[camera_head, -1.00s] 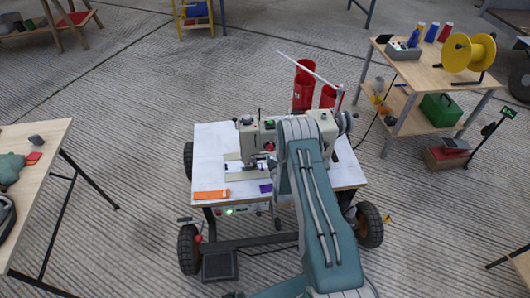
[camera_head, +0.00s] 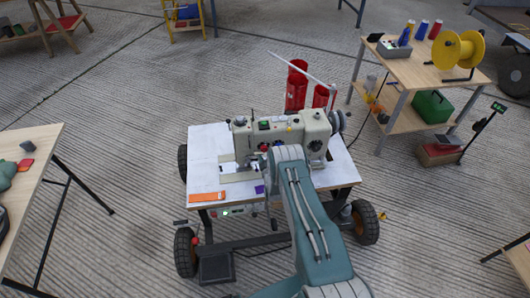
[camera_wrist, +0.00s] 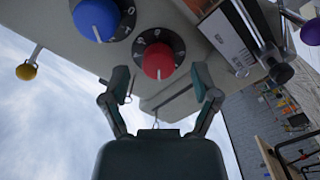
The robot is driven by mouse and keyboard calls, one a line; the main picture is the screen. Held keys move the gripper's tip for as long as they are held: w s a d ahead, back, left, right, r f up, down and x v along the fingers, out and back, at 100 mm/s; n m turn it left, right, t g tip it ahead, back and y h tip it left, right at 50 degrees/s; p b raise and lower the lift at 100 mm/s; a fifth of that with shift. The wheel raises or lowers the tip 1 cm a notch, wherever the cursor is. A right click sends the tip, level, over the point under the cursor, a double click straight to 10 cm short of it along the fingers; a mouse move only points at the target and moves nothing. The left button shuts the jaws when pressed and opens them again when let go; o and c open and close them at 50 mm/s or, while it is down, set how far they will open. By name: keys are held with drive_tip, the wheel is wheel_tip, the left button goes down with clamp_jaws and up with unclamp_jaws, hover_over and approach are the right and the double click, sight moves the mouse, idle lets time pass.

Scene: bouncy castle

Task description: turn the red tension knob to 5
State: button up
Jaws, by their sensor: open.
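In the wrist view the red tension knob (camera_wrist: 158,60) sits on a black numbered dial on the grey machine head. A blue knob (camera_wrist: 97,18) on a similar dial is to its upper left. My gripper (camera_wrist: 160,82) is open and empty. Its two fingers are spread to the left and right, just below the red knob in the picture. I cannot tell whether they touch it. In the head view the sewing machine (camera_head: 311,122) stands on a white-topped cart (camera_head: 207,149). My arm hides the gripper there.
Red cylinders (camera_head: 296,88) stand behind the machine. An orange strip (camera_head: 207,197) lies on the cart's front left. A table (camera_head: 42,137) is at left, and a wooden shelf cart (camera_head: 397,72) with a yellow spool (camera_head: 458,50) is at right. In the wrist view a yellow ball (camera_wrist: 26,71) sticks out at left.

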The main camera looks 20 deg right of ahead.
drive_tip(key=shift+w+d, duration=0.15)
drive_tip(key=shift+w, duration=0.55)
clamp_jaws()
drive_tip(key=shift+m, duration=0.3)
